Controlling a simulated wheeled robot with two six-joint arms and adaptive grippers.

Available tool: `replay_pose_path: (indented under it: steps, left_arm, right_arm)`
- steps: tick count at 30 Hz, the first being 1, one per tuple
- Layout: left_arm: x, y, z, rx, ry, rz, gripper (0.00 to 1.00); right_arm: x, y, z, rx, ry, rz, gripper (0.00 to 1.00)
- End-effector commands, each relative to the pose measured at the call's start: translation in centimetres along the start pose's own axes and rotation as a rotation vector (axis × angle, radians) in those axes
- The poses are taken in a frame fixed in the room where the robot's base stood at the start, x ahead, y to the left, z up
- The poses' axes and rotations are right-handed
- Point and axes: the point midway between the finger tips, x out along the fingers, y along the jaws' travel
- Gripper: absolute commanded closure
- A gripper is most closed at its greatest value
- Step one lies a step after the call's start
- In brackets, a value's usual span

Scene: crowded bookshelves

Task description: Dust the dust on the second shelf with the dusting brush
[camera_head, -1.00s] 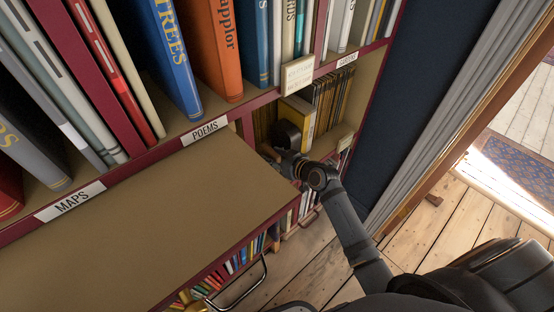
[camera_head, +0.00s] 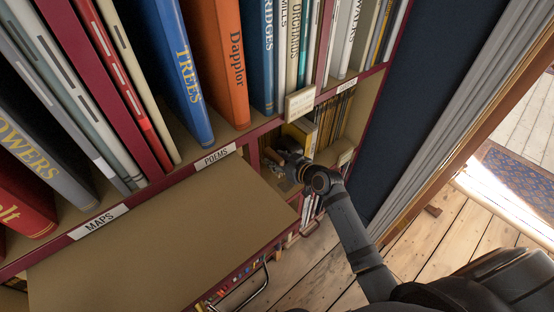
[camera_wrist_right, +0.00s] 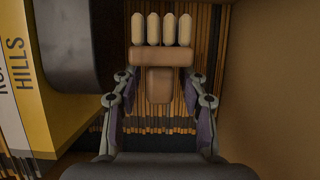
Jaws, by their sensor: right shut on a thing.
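The dusting brush (camera_wrist_right: 162,57) has a wooden body and a row of thick cream bristle tufts, pointing up in the right wrist view. My right gripper (camera_wrist_right: 160,88) is shut on its short wooden handle, one finger on each side. In the head view my right gripper (camera_head: 288,160) reaches into the low shelf compartment (camera_head: 350,125) under the row of large books. The brush is in front of a row of thin tan-spined volumes (camera_wrist_right: 205,50). Whether it touches them or the shelf, I cannot tell. I see no clear dust. My left gripper is not in view.
A yellow book (camera_head: 300,136) stands beside my right gripper, also in the wrist view (camera_wrist_right: 35,80). A wide brown board (camera_head: 160,240) juts out at left. Large books, among them a blue one (camera_head: 178,75), fill the shelf above. Wooden floor (camera_head: 440,225) is free at right.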

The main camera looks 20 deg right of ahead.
Motion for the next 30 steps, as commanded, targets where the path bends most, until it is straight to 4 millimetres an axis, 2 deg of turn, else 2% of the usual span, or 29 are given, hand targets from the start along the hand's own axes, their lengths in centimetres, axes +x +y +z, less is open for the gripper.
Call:
replay_pose_path:
  steps: [5, 13, 30]
  left_arm:
    - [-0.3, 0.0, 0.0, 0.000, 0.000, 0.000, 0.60]
    - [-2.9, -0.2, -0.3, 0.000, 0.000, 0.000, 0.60]
    - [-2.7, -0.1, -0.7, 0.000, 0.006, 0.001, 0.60]
  right_arm:
    - [-0.1, 0.0, -0.3, 0.000, 0.001, 0.000, 0.85]
    - [-1.2, 0.0, -2.9, -0.001, 0.001, 0.000, 0.85]
    - [-0.9, 0.2, -2.8, 0.002, 0.000, 0.006, 0.85]
